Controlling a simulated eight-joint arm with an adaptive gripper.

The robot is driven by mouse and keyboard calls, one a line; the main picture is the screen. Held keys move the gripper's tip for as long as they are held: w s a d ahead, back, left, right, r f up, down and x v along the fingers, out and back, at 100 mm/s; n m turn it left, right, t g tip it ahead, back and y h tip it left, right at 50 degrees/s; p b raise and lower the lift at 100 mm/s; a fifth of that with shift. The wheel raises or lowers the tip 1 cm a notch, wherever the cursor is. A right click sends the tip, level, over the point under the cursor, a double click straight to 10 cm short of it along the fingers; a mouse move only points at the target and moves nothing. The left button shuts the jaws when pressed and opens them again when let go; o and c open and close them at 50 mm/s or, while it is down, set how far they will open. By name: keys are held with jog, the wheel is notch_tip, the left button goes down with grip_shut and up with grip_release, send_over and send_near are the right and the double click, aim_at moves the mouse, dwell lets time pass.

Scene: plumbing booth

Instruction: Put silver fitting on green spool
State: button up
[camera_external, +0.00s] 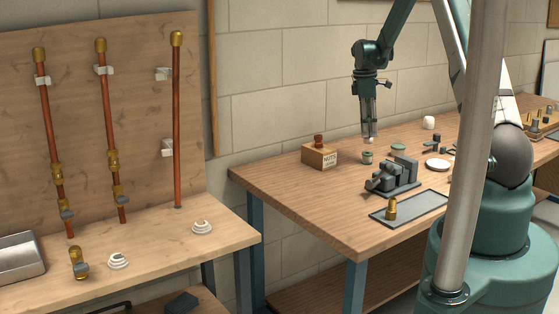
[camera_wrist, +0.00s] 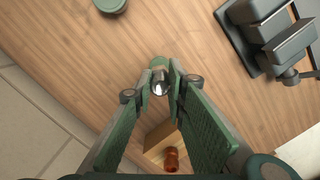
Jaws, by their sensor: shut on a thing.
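My gripper (camera_external: 369,134) points down over the far part of the wooden bench. It is shut on the silver fitting, a small shiny piece between the fingertips in the wrist view (camera_wrist: 159,86). A small green spool (camera_external: 367,158) stands upright on the bench just below the fitting. A small gap seems to separate them in the external view. In the wrist view the spool (camera_wrist: 158,62) is partly hidden behind the fitting. A second, wider green round piece (camera_external: 398,148) sits to the right; it also shows at the wrist view's top edge (camera_wrist: 110,4).
A wooden nuts box (camera_external: 318,156) with a red-brown knob stands left of the spool. A dark grey vise (camera_external: 393,178) stands in front to the right. A grey tray (camera_external: 425,207) with a brass fitting (camera_external: 391,207) lies nearer. The bench's front left is clear.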

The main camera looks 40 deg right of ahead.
jog(key=shift+f, duration=1.9)
jog(key=shift+f, duration=0.15)
jog(key=o, duration=0.9)
jog(key=shift+o, duration=0.2)
notch_tip(320, 180, up, 12)
jog(key=a, duration=0.1)
jog(key=shift+w, duration=0.45)
jog(key=shift+a+r, duration=0.15)
jog(key=shift+r, duration=0.05)
